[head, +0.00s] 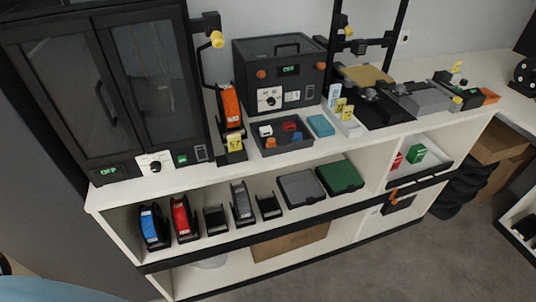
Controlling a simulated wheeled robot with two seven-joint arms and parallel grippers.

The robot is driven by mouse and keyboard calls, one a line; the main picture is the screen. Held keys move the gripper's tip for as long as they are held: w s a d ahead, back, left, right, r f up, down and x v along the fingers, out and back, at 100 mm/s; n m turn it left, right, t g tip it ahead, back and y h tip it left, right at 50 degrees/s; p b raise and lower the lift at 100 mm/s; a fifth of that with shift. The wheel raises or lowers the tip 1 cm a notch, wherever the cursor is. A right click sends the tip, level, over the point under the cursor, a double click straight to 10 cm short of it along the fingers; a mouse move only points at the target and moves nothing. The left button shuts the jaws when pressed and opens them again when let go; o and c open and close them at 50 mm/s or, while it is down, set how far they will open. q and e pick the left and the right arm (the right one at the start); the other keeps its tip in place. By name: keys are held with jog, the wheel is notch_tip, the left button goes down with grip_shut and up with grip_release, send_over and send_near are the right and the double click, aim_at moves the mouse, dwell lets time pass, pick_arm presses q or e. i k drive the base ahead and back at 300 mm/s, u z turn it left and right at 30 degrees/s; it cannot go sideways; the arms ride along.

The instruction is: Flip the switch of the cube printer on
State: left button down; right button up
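A tall black enclosed machine (160,75) with two glass doors stands at the left end of the white bench. Its front strip carries a display reading OFF (109,171), a white dial plate (155,162), a green button (182,159) and a small dark rocker switch (200,152). A smaller dark box (255,65) with orange knobs stands mid-bench. It also has a display reading OFF (289,70), a white dial plate (269,99) and a small light switch plate (293,96). I cannot tell for certain which one is the cube printer. Neither gripper is in view.
An orange spool (230,107) on a holder and a grey parts tray (281,138) stand near the bench front. An open-frame machine (372,97) stands to the right. The shelf (290,208) below holds several spools and boxes. Grey floor (400,260) in front is clear.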

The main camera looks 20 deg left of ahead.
aim_at(201, 153)
jog(key=z, duration=0.85)
jog(key=i, duration=0.7)
jog(key=u, duration=2.35)
